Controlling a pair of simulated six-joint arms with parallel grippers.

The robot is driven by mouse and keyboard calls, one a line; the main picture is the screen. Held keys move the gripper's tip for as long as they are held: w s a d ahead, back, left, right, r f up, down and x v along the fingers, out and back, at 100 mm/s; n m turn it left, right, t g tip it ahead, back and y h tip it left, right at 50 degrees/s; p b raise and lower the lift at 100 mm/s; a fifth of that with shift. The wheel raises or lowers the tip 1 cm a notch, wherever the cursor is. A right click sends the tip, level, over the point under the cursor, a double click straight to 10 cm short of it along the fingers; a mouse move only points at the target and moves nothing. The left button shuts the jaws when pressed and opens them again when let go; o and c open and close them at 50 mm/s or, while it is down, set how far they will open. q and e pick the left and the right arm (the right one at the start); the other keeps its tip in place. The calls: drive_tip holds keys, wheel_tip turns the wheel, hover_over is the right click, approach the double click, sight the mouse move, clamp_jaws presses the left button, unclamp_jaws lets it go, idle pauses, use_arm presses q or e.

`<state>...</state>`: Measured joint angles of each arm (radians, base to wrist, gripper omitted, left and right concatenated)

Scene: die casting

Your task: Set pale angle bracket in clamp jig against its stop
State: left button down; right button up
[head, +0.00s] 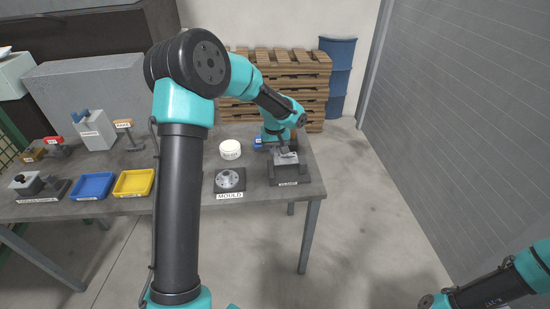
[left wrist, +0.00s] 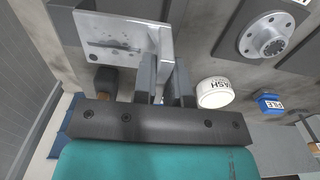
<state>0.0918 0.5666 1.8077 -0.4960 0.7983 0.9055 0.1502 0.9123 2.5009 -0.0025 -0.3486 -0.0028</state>
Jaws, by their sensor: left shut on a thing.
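The pale angle bracket (left wrist: 118,42) fills the upper left of the left wrist view, with a broad flat plate and a bent side. My left gripper (left wrist: 167,75) is shut on the bracket by that bent side. In the head view, my left gripper (head: 284,150) is above the dark clamp jig (head: 287,174) at the table's right end, and the bracket (head: 289,158) shows as a small pale shape at the jig's top. I cannot tell whether it touches the stop, which is hidden or too small. My right gripper is out of view.
Left of the jig are the round metal mould (head: 229,180) and a white wash tub (head: 230,149). Yellow (head: 133,183) and blue (head: 91,186) trays lie farther left. Floor is clear right of the table.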

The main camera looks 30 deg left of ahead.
use_arm(q)
drive_tip(key=shift+f, duration=0.1)
drive_tip(key=shift+f, duration=1.6)
drive_tip(key=shift+f, duration=0.45)
drive_tip(key=c, duration=1.2)
unclamp_jaws()
drive_tip(key=shift+o, duration=0.2)
wheel_tip(320, 180, up, 13)
drive_tip(key=shift+f, duration=0.1)
